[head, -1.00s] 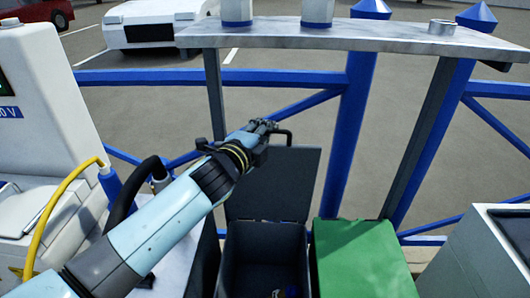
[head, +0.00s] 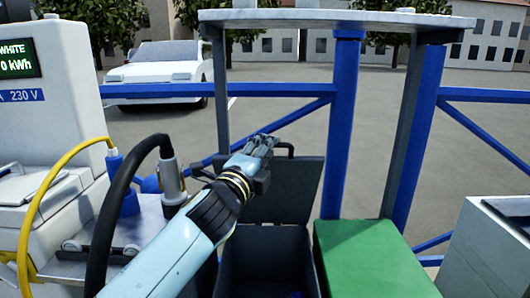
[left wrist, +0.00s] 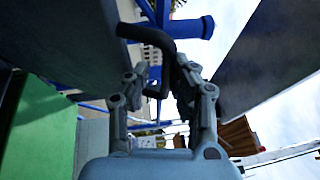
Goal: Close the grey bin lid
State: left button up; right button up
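The grey bin (head: 268,262) stands low in the middle of the head view, and I see into its dark inside. Its grey lid (head: 300,195) stands raised, about upright, behind the opening. A dark bent handle (head: 286,148) sticks out at the lid's top edge. My left gripper (head: 262,143) is at that handle, in front of the lid's upper left. In the left wrist view the handle (left wrist: 160,38) passes between the two spread fingers (left wrist: 160,85); I cannot tell whether either touches it. My right gripper is not in view.
A green bin lid (head: 365,255) lies flat to the right. A post-mounted shelf (head: 325,20) and blue railings (head: 343,130) stand behind. On the left are a power box (head: 60,110), a yellow cable (head: 32,210) and a thick black cable (head: 105,225).

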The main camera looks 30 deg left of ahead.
pick_arm(q)
jog(key=shift+s, duration=0.1)
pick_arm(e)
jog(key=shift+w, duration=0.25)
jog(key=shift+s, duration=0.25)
pick_arm(q)
jog(key=s+f+b, duration=0.2)
jog(key=s+b, duration=0.2)
jog(key=s, duration=0.8)
jog(key=shift+d+f, duration=0.3)
jog(key=shift+d, duration=0.05)
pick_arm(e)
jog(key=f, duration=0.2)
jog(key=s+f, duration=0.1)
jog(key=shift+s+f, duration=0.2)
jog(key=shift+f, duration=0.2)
pick_arm(q)
jog(key=shift+r, duration=0.1)
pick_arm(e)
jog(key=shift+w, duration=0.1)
pick_arm(q)
notch_tip(320, 180, up, 10)
dwell(0.6)
